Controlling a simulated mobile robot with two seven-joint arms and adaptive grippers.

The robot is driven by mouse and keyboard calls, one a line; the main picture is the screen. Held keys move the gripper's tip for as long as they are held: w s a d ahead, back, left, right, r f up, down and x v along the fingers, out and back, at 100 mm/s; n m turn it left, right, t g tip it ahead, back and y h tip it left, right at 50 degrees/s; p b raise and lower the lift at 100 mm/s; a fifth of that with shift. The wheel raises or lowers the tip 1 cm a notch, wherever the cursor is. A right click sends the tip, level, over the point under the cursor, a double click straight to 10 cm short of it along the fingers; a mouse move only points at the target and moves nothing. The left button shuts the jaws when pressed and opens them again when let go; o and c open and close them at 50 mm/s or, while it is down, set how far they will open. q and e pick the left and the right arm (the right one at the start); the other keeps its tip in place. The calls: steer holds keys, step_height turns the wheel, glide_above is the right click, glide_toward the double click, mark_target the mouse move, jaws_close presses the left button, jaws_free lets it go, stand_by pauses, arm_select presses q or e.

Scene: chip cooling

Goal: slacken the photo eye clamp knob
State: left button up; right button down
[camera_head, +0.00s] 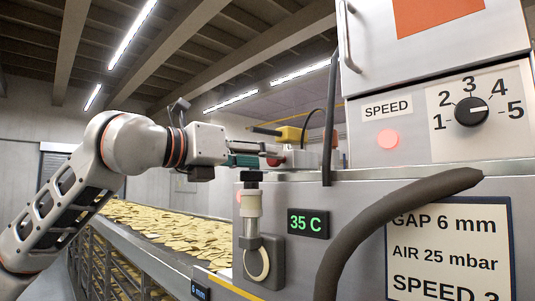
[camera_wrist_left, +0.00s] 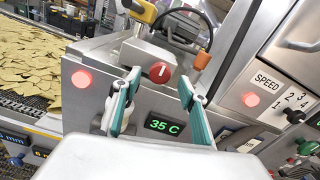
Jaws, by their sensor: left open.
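A red round knob with a white mark (camera_wrist_left: 160,72) sits on a grey metal block at the top edge of the machine. In the head view a small part of the red knob (camera_head: 275,161) shows just beyond my fingertips. A yellow photo eye body (camera_head: 291,135) stands above and behind it; it also shows in the wrist view (camera_wrist_left: 140,10). My left gripper (camera_head: 262,154) is open, with green-faced fingers. In the wrist view its fingertips (camera_wrist_left: 161,76) appear on either side of the knob; contact cannot be told. My right gripper is out of view.
A green "35 C" display (camera_head: 308,223) and a red lamp (camera_wrist_left: 81,79) are on the machine front. A speed dial (camera_head: 471,111) is at right. A thick dark hose (camera_head: 380,225) crosses the front. A conveyor of chips (camera_head: 165,225) runs at left.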

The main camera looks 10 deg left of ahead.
arm_select(q)
steer(key=shift+x, duration=1.25)
steer(key=c, duration=1.1)
steer(key=shift+a+m, duration=0.1)
steer(key=shift+m, duration=0.2)
steer(key=m+b, duration=0.1)
steer(key=m, duration=1.4)
steer(key=shift+r, duration=0.1)
